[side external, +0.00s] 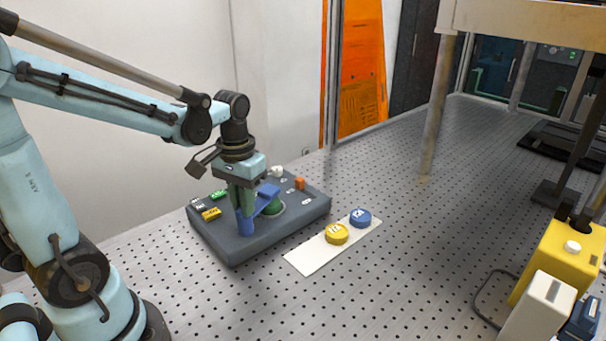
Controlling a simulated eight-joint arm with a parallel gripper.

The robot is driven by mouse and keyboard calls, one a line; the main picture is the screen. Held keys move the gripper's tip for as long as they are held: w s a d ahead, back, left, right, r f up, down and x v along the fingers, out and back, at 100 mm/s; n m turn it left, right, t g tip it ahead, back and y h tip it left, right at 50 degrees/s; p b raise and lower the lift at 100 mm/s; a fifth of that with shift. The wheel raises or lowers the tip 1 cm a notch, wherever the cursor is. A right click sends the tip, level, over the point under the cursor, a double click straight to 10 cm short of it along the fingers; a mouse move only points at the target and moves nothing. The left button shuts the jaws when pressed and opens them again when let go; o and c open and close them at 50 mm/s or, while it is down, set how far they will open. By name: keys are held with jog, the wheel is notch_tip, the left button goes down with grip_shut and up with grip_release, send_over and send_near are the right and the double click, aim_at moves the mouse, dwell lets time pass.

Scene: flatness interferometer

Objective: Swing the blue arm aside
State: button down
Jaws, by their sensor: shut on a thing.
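The blue arm (266,198) sits on top of a dark grey box (235,254), beside a round green part (274,208). Its near end has an upright blue post (245,225). My gripper (243,208) points down over the box and is shut on the blue arm at this near end. The fingers hide part of the blue arm, and the exact contact is hard to make out.
The box top also carries green and yellow labelled blocks (211,214), an orange piece (299,183) and a white knob (277,172). Yellow (337,234) and blue (360,218) discs lie on a white strip (311,258) to the right. Yellow equipment (560,262) stands far right.

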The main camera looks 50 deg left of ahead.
dwell(0.3)
jog(key=m, duration=0.5)
jog(key=shift+d+m, duration=0.1)
jog(key=shift+m, duration=0.3)
jog(key=m, duration=1)
jog(key=shift+s+m, duration=0.1)
jog(key=shift+m, duration=0.3)
jog(key=m, duration=0.5)
jog(key=shift+m, duration=0.3)
jog(key=c, duration=1.1)
grip_release()
jog(key=shift+c, duration=0.2)
